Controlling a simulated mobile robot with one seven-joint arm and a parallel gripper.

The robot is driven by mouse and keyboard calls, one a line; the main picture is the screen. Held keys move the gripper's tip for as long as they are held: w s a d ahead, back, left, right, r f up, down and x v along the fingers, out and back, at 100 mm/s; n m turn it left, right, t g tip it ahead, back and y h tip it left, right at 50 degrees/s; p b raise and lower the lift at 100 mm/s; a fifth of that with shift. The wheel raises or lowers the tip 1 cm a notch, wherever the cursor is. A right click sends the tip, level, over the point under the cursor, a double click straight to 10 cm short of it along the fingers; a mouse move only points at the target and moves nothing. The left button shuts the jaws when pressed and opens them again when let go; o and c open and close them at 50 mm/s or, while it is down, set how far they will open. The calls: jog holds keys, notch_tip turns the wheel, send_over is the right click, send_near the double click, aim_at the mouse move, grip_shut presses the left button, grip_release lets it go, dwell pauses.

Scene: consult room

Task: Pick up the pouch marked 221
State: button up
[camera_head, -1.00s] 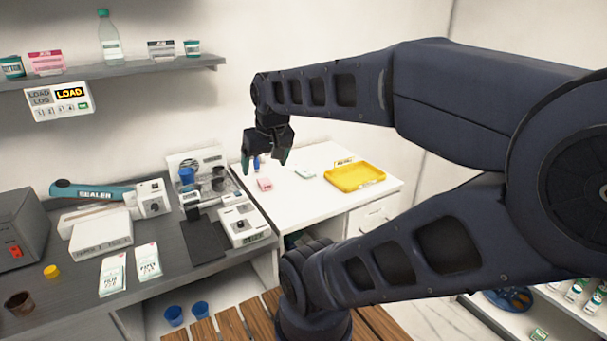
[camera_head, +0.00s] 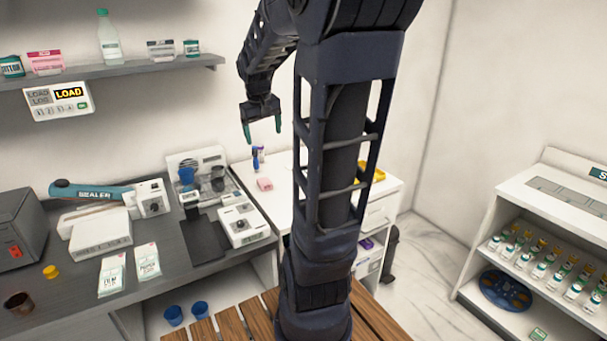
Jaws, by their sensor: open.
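Two white pouches with green bands stand or lie side by side near the front of the grey counter, a left pouch (camera_head: 112,275) and a right pouch (camera_head: 147,262). Their small print is too blurred to tell whether either reads 221. A small pink item (camera_head: 265,184) lies on the white desk (camera_head: 280,206); no number on it can be read. My gripper (camera_head: 263,134) is open and empty, its fingers pointing down, high in front of the wall and above the desk. It is apart from all of these things.
A yellow tray (camera_head: 376,172) is mostly hidden behind my arm. A sealer (camera_head: 92,190), a white box (camera_head: 100,236) and a white device (camera_head: 242,226) crowd the counter. A shelf unit (camera_head: 535,255) with bottles stands right. The floor (camera_head: 425,275) between is clear.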

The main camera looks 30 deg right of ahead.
jog(key=w+d+f+g, duration=0.1)
jog(key=w+d+f, duration=0.6)
jog(key=w+d, duration=0.25)
jog(key=w+d+f+g, duration=0.1)
jog(key=w+d+f, duration=0.5)
jog(key=w+d, duration=0.35)
jog(key=shift+n+g+y, duration=0.3)
jog(key=shift+n+y, duration=0.1)
jog(key=shift+y, duration=0.4)
jog(key=w+d+f, duration=0.1)
jog(key=d+f, duration=0.1)
jog(key=f, duration=0.2)
jog(key=d+f, duration=0.3)
jog(key=f, duration=0.1)
jog(key=w+d+f, duration=0.1)
jog(key=d+f, duration=0.2)
jog(key=f, duration=0.1)
jog(key=shift+w, duration=0.35)
jog(key=shift+w+d+f, duration=0.15)
jog(key=shift+f, duration=2.55)
jog(key=c, duration=1)
